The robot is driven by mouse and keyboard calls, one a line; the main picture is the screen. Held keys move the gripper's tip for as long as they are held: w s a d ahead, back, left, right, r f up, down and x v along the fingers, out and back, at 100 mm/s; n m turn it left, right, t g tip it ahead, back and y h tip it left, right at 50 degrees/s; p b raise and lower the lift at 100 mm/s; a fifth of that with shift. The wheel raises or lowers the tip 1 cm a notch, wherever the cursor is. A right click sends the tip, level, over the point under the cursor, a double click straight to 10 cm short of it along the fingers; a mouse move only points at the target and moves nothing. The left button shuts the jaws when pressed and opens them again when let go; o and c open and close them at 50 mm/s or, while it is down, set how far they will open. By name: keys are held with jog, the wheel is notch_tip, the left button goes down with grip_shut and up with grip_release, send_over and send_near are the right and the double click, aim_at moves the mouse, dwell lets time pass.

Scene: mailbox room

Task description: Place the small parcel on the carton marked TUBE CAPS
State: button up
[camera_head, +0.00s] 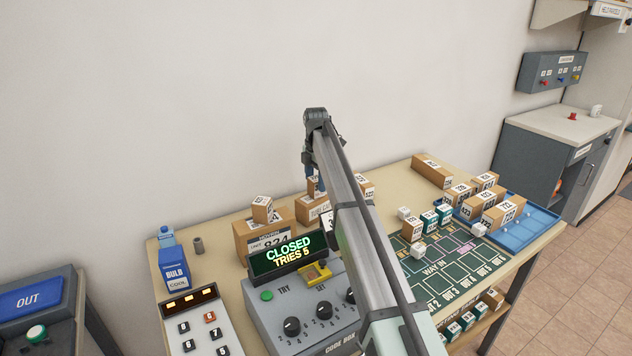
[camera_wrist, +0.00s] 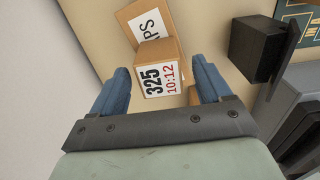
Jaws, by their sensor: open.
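The small parcel (camera_wrist: 158,72), a brown box with a white label reading 325 and 10:12, shows between my fingers in the wrist view. My gripper (camera_wrist: 162,84) is open, with a blue finger on each side and a visible gap to the parcel. The carton (camera_wrist: 137,18) with a label ending in PS lies just beyond the parcel, which overlaps it in the picture. In the head view my gripper (camera_head: 310,178) is over the parcel (camera_head: 315,188), which appears to sit on top of the carton (camera_head: 309,212). My arm hides part of both.
A larger carton (camera_head: 247,244) with another small parcel (camera_head: 262,211) on it stands to the left. The code box (camera_head: 300,305) in front has a raised display (camera_head: 287,256) reading CLOSED TRIES 5. Several boxes fill the blue tray (camera_head: 540,222) area.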

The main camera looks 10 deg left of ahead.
aim_at(316, 178)
notch_tip(316, 178, up, 11)
dwell(0.4)
jog(key=shift+r, duration=0.1)
dwell(2.1)
